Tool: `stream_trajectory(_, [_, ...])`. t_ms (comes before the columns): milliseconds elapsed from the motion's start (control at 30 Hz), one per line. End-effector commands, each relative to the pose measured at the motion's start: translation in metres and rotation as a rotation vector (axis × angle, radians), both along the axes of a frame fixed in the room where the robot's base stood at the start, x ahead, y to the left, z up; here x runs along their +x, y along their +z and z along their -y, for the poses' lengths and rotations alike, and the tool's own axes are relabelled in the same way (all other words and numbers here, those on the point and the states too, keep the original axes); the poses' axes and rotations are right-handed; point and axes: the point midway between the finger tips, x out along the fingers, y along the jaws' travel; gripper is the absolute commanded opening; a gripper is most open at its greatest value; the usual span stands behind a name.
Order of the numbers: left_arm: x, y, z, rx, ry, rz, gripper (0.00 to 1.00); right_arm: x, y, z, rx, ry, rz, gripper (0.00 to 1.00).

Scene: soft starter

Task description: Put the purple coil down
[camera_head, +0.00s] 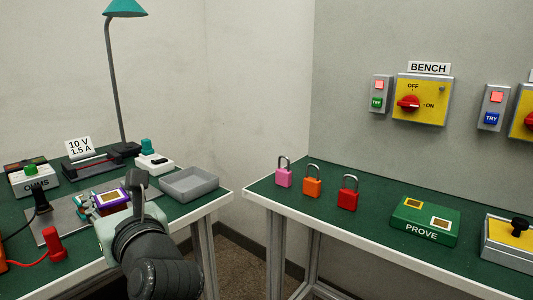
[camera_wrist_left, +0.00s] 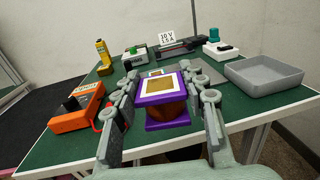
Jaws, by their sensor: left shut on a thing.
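The purple coil (camera_wrist_left: 167,98) has purple end plates, a copper-coloured winding and a white-framed tan square on top. In the left wrist view it sits between the two fingers of my left gripper (camera_wrist_left: 162,110), which is shut on it. In the head view the coil (camera_head: 110,199) shows over the grey metal plate on the left bench, partly hidden by my left gripper (camera_head: 113,203). I cannot tell whether the coil touches the plate. My right gripper is in neither view.
A grey tray (camera_head: 190,184) is right of the coil. An OHMS meter (camera_head: 34,182), a red probe (camera_head: 53,242) and an orange meter (camera_wrist_left: 78,108) are nearby. Padlocks (camera_head: 312,187) and a green PROVE box (camera_head: 424,221) are on the right bench, across a gap.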

Motion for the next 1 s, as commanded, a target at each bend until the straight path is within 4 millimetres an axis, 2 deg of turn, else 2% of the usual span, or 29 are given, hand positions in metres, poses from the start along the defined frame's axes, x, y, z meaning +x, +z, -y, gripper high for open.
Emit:
stream_trajectory(233, [-0.015,-0.069,0.026,0.007,-0.251,-0.013,0.09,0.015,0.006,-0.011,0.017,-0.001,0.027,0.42])
stream_trajectory(400, [-0.027,-0.135,0.054,0.007,-0.506,-0.018,0.09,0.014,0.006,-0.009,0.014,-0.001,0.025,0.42])
stream_trajectory(533, [-0.035,-0.175,0.071,0.003,-0.666,-0.014,0.09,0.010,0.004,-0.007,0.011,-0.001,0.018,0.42])
stream_trajectory(667, [-0.037,-0.195,0.082,0.000,-0.754,-0.007,0.09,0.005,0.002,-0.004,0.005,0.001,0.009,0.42])
stream_trajectory(767, [-0.036,-0.192,0.082,0.000,-0.753,0.000,0.09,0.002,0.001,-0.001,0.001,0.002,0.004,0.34])
stream_trajectory(1000, [-0.036,-0.192,0.082,-0.002,-0.749,0.000,0.09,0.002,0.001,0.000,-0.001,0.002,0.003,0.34])
